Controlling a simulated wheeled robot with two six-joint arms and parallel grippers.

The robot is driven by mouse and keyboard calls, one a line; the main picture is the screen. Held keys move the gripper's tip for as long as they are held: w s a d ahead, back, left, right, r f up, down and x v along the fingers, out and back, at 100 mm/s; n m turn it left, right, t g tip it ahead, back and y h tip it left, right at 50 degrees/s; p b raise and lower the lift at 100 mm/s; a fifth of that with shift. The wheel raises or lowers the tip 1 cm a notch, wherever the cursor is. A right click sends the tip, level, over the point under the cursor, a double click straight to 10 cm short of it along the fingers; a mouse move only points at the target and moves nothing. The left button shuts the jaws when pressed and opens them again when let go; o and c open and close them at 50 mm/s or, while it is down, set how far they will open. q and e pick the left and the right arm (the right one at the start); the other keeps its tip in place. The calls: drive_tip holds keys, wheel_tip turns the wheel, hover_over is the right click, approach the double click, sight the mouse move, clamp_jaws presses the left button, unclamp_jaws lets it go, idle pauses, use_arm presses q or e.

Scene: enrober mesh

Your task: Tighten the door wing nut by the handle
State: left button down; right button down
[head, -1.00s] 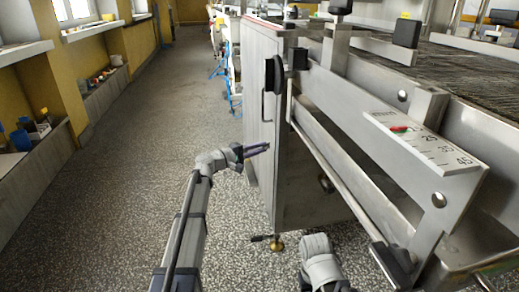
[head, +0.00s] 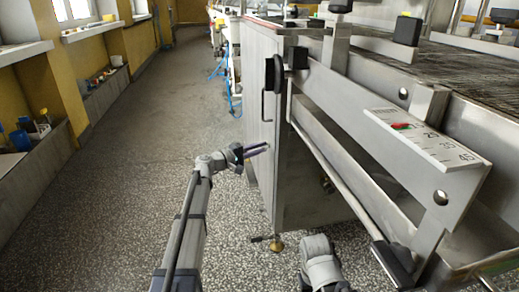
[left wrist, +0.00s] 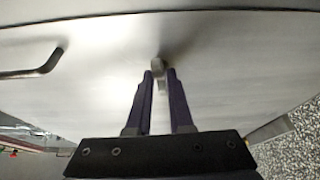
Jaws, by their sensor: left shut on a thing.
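The steel cabinet door (head: 258,85) stands upright at the front of the machine, with its dark bar handle (head: 264,104) on it. The handle also shows at the left of the left wrist view (left wrist: 36,69). The small grey wing nut (left wrist: 158,67) is on the door to the right of the handle in that view. My left gripper (head: 265,147) is at the door below the handle. In the left wrist view its two dark fingers (left wrist: 160,74) are shut on the wing nut, one on either side. My right gripper is out of sight; only part of that arm shows.
The machine's steel rail with a scale plate (head: 427,136) juts out at the right. A brass foot (head: 277,244) stands below the door. The speckled floor (head: 130,170) at left is clear.

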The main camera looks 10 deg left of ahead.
use_arm(q)
drive_tip(key=shift+f+m+b, duration=0.1)
drive_tip(key=shift+m+b, duration=0.2)
drive_tip(key=shift+m, duration=0.1)
idle(4.3)
drive_tip(key=c, duration=0.9)
unclamp_jaws()
drive_tip(key=v, duration=0.7)
drive_tip(key=shift+s+a, duration=0.3)
drive_tip(key=shift+s, duration=0.05)
